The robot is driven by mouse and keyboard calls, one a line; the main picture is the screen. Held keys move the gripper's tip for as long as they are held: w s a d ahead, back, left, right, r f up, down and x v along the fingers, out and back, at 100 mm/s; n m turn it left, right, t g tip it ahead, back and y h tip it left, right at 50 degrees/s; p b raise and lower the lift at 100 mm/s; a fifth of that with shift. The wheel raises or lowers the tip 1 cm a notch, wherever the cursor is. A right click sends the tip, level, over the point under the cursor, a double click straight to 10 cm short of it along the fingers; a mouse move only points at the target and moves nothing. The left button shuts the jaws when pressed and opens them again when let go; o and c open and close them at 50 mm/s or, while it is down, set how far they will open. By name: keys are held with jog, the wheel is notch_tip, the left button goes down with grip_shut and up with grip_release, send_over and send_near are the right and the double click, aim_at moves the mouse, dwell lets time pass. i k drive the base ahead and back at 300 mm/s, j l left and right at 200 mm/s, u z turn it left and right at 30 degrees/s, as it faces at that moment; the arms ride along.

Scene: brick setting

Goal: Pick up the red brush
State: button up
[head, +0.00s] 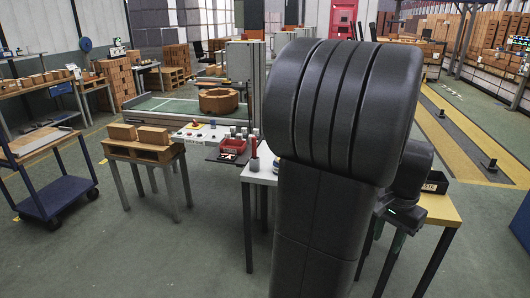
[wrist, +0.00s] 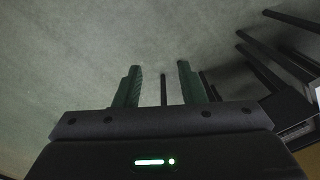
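A slim upright red thing (head: 254,146), possibly the red brush, stands at the left edge of the white table (head: 262,174) in the head view. It is small there, so I cannot be sure what it is. My gripper (wrist: 160,82) shows in the wrist view with its two green fingers apart and nothing between them. It points over bare floor, away from the red thing. In the head view my large dark arm covers the middle of the table and whatever lies behind it. No brush shows in the wrist view.
A red bin (head: 232,146) sits beside the red thing. A small table with bricks (head: 153,135) and a blue cart (head: 58,201) stand at left. A yellow-topped table (head: 440,210) is at right, with a black box (head: 436,183). Floor at front left is clear.

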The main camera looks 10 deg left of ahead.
aim_at(253, 138)
jog(key=i+u, duration=0.2)
jog(key=u, duration=0.25)
jog(key=i+u, duration=0.2)
jog(key=u, duration=0.3)
jog(key=i+l+u, duration=0.2)
jog(key=i+l, duration=0.35)
jog(key=i, duration=0.3)
jog(key=i+l+u, duration=0.25)
jog(key=i+l, duration=0.45)
jog(key=i, duration=0.15)
